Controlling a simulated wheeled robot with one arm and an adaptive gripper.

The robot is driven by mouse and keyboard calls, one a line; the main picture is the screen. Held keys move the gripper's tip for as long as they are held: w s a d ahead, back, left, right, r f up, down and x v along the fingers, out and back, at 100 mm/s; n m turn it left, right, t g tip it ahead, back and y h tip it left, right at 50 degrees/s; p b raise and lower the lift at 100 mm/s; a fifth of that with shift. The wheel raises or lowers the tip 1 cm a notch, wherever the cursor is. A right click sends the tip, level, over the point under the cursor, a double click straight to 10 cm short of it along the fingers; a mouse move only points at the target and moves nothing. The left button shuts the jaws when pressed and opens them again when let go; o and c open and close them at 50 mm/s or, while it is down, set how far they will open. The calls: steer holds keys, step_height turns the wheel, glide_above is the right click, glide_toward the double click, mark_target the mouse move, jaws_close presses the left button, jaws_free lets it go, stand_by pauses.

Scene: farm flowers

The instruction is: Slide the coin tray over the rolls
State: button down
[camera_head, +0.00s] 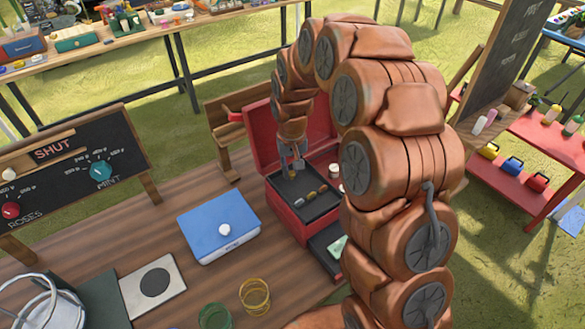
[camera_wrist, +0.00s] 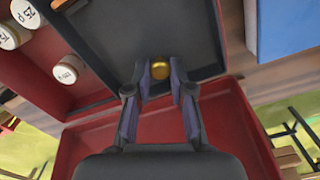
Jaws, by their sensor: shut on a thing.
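The red cash box (camera_head: 290,212) stands open on the wooden table, its lid raised at the back. The dark coin tray (camera_head: 300,205) sits in the box; a few small gold and grey items lie in it. In the wrist view the tray (camera_wrist: 130,30) fills the upper middle. My gripper (camera_head: 291,172) reaches down to the tray's back left part. In the wrist view my gripper (camera_wrist: 160,82) is shut on a small brass knob (camera_wrist: 160,69) at the tray's edge. White coin rolls (camera_wrist: 67,69) show beside the tray, uncovered; one roll (camera_head: 334,170) shows in the head view, partly behind my arm.
A blue box (camera_head: 215,222) with a white knob stands left of the cash box. An open lower drawer (camera_head: 325,248) juts from the box's front. A sign (camera_head: 75,170) stands at the left.

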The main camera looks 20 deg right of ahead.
steer(key=w+d+b, duration=0.1)
steer(key=d, duration=0.3)
steer(key=w+d+b, duration=0.1)
steer(key=d+b, duration=0.1)
steer(key=d, duration=0.2)
steer(key=w+d+b, duration=0.1)
steer(key=w+d, duration=0.1)
steer(key=d, duration=0.2)
steer(key=shift+w+d, duration=0.1)
steer(key=shift+d, duration=0.15)
steer(key=shift+w+d+r+b, duration=0.15)
steer(key=shift+d+b, duration=0.15)
steer(key=shift+d, duration=0.25)
steer(key=c, duration=1.1)
jaws_free()
steer(key=shift+d, duration=0.1)
steer(key=shift+c, duration=0.2)
steer(key=shift+o, duration=0.6)
step_height(320, 180, up, 12)
